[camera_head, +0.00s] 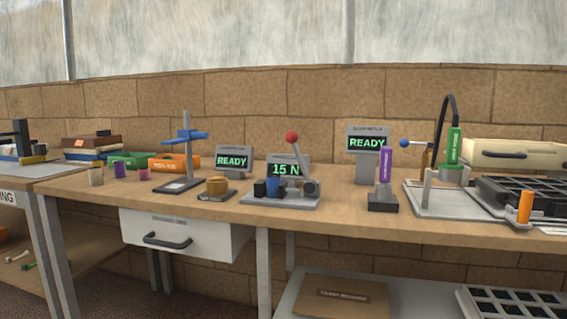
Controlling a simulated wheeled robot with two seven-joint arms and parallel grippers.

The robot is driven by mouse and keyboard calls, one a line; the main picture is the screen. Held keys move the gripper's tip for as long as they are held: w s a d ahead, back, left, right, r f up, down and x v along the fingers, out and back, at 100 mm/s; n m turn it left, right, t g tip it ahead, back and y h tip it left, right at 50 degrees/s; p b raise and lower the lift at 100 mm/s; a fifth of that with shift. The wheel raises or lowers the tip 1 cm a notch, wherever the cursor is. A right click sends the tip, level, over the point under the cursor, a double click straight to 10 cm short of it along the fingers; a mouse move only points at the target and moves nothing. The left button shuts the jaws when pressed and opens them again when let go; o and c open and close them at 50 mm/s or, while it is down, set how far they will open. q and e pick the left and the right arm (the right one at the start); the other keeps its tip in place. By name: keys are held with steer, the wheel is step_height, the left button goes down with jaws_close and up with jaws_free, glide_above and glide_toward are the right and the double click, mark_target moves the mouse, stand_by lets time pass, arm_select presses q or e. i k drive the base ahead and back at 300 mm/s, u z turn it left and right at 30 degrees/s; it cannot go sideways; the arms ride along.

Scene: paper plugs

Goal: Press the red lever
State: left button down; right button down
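A lever with a round red knob (291,137) stands on a grey-based press device (290,201) near the middle of the workbench. Its grey rod leans slightly, with the knob at the upper end. A blue cylinder and black blocks sit on the same base. A small screen (287,170) behind it reads "15 N". Neither of my grippers is in the camera_head view.
The wooden workbench (345,217) carries a blue-armed stand (184,136) to the left. A purple cylinder (385,163) on a dark block and a green tool (453,147) stand to the right. Two other screens read "READY". A drawer (180,236) hangs below.

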mark_target(292, 136)
steer(key=k, duration=0.85)
steer(key=u, duration=0.7)
steer(key=i, duration=0.65)
steer(key=u, duration=0.7)
steer(key=i, duration=1)
steer(key=z, duration=0.9)
steer(key=i, duration=0.6)
steer(key=z, duration=0.55)
